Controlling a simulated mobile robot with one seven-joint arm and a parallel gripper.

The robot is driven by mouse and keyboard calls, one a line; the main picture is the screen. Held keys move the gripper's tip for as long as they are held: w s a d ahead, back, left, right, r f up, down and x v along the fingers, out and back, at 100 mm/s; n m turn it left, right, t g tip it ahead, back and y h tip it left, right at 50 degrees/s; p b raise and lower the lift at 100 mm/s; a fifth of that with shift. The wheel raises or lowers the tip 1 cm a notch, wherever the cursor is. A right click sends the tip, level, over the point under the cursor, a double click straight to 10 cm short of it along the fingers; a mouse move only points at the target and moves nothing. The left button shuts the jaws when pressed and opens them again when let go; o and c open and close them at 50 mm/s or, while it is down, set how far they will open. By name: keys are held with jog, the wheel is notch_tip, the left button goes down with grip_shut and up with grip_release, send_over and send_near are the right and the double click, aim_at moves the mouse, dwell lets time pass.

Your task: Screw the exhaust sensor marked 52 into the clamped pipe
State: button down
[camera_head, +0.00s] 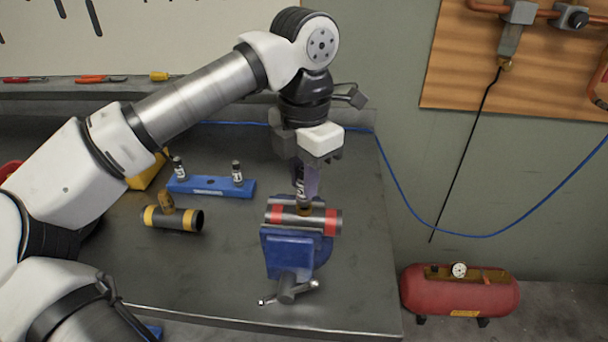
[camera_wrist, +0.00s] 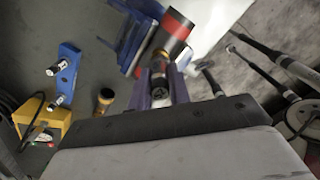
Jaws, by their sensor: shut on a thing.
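My gripper (camera_head: 304,192) points down over the vise and is shut on a dark sensor (camera_head: 299,184) with a white label. The number on the label is too small to read. The sensor stands about upright above the brass-coloured port (camera_head: 305,211) on top of the clamped pipe (camera_head: 287,217). Its lower end is at or just over the port; I cannot tell whether it has entered. The pipe is metallic with red bands and lies across the blue vise (camera_head: 289,256). In the wrist view, the fingers (camera_wrist: 162,80) hold the sensor (camera_wrist: 158,88) close to the red-banded pipe (camera_wrist: 174,35).
A blue rack (camera_head: 210,189) with two labelled sensors stands behind left. A yellow-banded pipe (camera_head: 184,219) with a brownish upright piece lies left of the vise. The vise handle (camera_head: 288,291) sticks out in front. A red compressor (camera_head: 460,297) stands right of the bench. The bench front is mostly clear.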

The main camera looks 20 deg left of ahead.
jog(key=shift+f+b, duration=0.45)
jog(key=m, duration=1.4)
jog(key=m+p, duration=0.1)
jog(key=m, duration=1)
